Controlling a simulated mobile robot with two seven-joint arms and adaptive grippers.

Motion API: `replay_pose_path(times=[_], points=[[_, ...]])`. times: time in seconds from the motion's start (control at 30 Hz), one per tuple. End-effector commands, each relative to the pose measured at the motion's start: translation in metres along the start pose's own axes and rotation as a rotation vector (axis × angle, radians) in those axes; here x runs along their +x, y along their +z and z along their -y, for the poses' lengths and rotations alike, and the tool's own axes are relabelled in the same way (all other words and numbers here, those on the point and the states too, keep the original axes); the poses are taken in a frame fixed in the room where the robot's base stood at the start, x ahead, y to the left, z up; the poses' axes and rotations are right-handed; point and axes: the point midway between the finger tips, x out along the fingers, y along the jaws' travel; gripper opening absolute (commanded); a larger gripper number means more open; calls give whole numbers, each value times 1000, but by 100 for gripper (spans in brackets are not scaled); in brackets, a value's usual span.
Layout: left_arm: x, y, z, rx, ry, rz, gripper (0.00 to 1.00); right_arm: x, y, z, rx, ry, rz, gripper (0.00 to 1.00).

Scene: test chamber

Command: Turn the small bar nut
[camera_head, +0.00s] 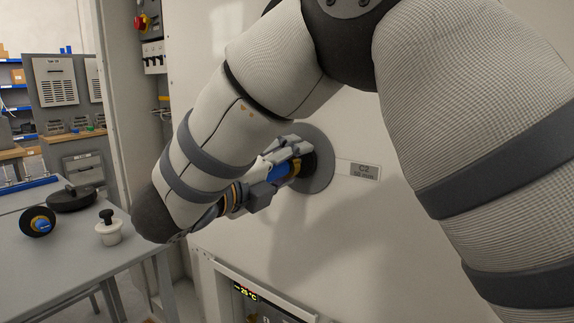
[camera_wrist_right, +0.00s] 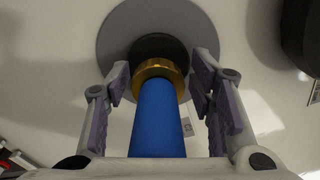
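In the right wrist view a gold ring-shaped nut (camera_wrist_right: 159,70) sits at the far end of a blue bar (camera_wrist_right: 158,125), against a dark round hub on a grey disc (camera_wrist_right: 118,38). The disc is on the pale wall and also shows in the head view (camera_head: 322,160). My right gripper (camera_wrist_right: 159,84) is open, with one finger on each side of the nut and bar. A gap shows on both sides. In the head view my right gripper (camera_head: 284,160) is at the disc and partly hides the blue bar (camera_head: 279,171). My left gripper is not in view.
A label plate (camera_head: 364,171) reading C2 is right of the disc. At left, a grey table (camera_head: 75,262) holds a black lidded disc, a blue-centred black wheel (camera_head: 38,222) and a white knobbed pot (camera_head: 109,230).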

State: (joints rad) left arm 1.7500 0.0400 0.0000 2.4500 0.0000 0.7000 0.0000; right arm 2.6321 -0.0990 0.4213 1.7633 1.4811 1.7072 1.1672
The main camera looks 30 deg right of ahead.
Motion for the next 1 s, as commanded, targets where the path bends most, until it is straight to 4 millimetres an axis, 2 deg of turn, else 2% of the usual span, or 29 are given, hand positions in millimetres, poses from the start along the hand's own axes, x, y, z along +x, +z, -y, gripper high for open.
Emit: replay_pose_path(times=[0.23,0.33,0.7,0.83,1.0], points=[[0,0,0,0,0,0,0,0,0,-1,-2,2,0,54],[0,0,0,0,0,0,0,-8,0,-1,-3,3,2,54],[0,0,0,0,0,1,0,-98,0,-1,-1,2,2,54],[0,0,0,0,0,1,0,-116,0,0,-1,1,1,54],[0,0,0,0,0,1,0,-121,0,0,-1,1,-1,54]])
